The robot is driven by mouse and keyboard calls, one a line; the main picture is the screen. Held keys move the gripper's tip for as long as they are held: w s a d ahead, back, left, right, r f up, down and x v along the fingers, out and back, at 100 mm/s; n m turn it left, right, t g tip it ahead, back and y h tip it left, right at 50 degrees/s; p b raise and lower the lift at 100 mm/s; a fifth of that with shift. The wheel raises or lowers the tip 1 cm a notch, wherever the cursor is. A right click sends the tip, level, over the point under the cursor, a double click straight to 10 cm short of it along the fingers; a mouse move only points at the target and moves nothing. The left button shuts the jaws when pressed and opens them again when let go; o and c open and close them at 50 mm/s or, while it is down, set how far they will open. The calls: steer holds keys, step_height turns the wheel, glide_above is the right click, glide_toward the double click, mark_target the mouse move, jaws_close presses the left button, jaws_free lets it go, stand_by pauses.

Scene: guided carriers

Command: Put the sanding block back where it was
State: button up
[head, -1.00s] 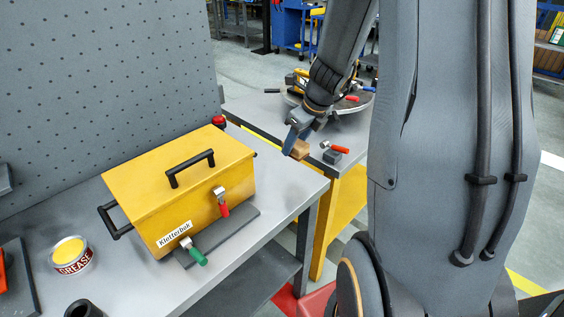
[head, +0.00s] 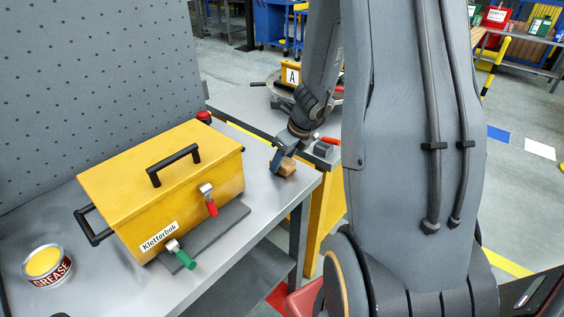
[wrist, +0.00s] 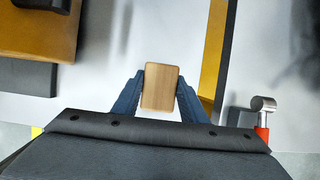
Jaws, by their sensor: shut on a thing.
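My gripper (head: 281,160) is shut on a tan wooden block (head: 286,169), which looks like the sanding block. In the wrist view the block (wrist: 160,87) sits between the two blue fingers of my gripper (wrist: 159,100). The block is over the far right corner of the near grey bench (head: 262,190). I cannot tell whether it touches the top.
A grease tin (head: 46,265) stands at the left. Bench top between toolbox and block is clear.

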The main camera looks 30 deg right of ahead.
steer(key=o, duration=1.1)
steer(key=p+v, duration=0.3)
steer(key=v, duration=0.9)
steer(key=s+a+n+g, duration=0.1)
steer(key=s+a+n, duration=0.2)
steer(key=n, duration=0.7)
steer(key=s+a+n+h, duration=0.1)
steer(key=s+a+n, duration=0.3)
steer(key=a+n, duration=0.4)
steer(key=s+a+r+n+g, duration=0.1)
steer(key=s+a+n, duration=0.2)
steer(key=n, duration=1.1)
steer(key=shift+s+a+r+g+h, duration=0.1)
steer(key=shift+s+a+g+h, duration=0.1)
steer(key=shift+a, duration=0.45)
steer(key=shift+s+a+g+h, duration=0.1)
steer(key=shift+s+a, duration=0.05)
steer(key=shift+a, duration=0.5)
